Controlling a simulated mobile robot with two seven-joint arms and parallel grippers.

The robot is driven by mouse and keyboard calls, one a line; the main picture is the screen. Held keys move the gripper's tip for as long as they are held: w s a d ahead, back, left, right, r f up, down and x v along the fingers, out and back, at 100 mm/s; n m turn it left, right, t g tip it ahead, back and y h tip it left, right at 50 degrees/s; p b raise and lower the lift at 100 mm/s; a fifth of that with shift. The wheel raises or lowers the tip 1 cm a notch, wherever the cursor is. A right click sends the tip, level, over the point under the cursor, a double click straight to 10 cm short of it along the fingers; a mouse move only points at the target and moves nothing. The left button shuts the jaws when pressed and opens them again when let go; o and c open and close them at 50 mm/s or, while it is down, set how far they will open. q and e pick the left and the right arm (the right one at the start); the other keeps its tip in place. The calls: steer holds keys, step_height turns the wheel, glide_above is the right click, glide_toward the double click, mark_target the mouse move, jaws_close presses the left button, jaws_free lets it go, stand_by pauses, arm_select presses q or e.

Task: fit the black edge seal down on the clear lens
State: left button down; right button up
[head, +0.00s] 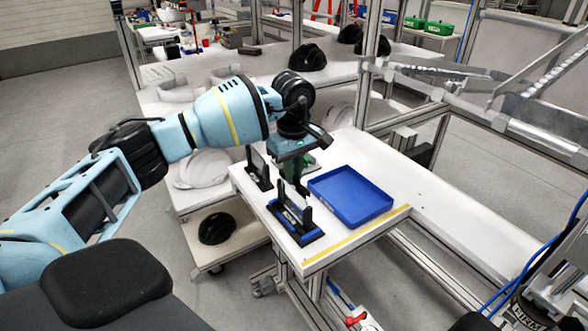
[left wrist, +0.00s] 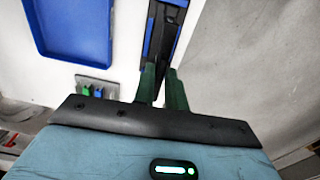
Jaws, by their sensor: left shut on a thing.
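My left gripper (head: 302,184) reaches down over the front stand (head: 297,230), which has a black and blue base. The clear lens (head: 294,204) stands upright there between black posts, partly hidden. In the left wrist view, the green fingers of my left gripper (left wrist: 162,72) are shut on a thin dark piece, the black edge seal (left wrist: 162,82), mostly hidden between them. The stand (left wrist: 160,35) runs below the fingertips. I cannot tell whether the seal touches the lens.
An empty blue tray (head: 350,197) lies right of the stand; another black stand (head: 259,170) is behind left. A small holder with green and blue pieces (left wrist: 97,87) lies near the tray. Black helmet shells (head: 217,228) sit on a lower shelf and behind. The tabletop at right is clear.

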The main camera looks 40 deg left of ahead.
arm_select(q)
steer(key=shift+f, duration=0.4)
arm_select(e)
steer(key=shift+f, duration=0.2)
arm_select(q)
steer(key=shift+f, duration=0.35)
arm_select(e)
steer(key=shift+w, duration=0.2)
arm_select(q)
steer(key=shift+f+b, duration=0.25)
steer(key=shift+b, duration=0.05)
arm_select(e)
steer(key=shift+s+f, duration=0.1)
steer(key=shift+f, duration=0.1)
arm_select(q)
steer(key=c, duration=1.4)
jaws_free()
steer(key=shift+o, duration=0.2)
arm_select(e)
steer(key=shift+s, duration=0.35)
steer(key=shift+s, duration=0.1)
arm_select(q)
step_height(320, 180, up, 8)
steer(key=shift+f, duration=0.1)
arm_select(e)
steer(key=shift+w+f, duration=0.1)
steer(key=shift+w, duration=0.35)
steer(key=shift+s, duration=0.45)
